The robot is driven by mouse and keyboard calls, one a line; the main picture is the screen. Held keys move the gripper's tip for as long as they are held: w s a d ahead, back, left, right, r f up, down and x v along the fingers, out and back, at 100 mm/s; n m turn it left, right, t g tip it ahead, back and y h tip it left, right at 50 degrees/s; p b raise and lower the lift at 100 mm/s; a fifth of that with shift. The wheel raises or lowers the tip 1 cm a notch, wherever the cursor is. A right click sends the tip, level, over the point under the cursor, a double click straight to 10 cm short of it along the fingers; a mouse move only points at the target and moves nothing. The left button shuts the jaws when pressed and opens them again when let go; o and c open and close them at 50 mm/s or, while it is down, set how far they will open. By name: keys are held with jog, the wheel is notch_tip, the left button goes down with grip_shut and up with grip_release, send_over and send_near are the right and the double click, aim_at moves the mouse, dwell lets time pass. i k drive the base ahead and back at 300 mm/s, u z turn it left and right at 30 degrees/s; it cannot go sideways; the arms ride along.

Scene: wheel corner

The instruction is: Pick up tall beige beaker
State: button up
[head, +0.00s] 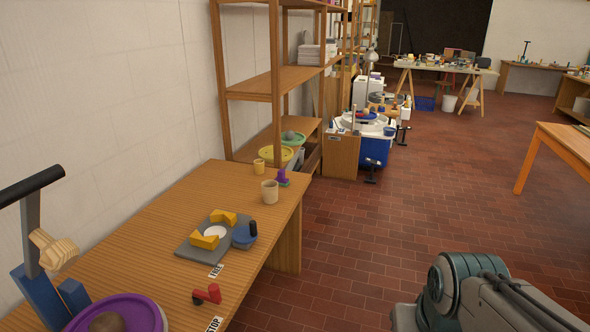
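A beige beaker (270,193) stands upright near the far end of the wooden table, close to its right edge. A smaller yellow cup (259,167) stands just behind it. A purple and green piece (283,178) is to its right, close by. Part of my arm shows at the bottom right, over the floor and well apart from the beaker. My gripper is out of view.
On the wooden table (150,222) are a grey board with yellow blocks (205,241), a blue bowl (244,237), a red piece (210,294) and a purple-rimmed basin (148,312). A wooden shelf (275,100) rises behind the table.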

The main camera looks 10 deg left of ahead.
aim_at(270, 192)
jog(key=i, duration=3.55)
jog(key=u, duration=2.65)
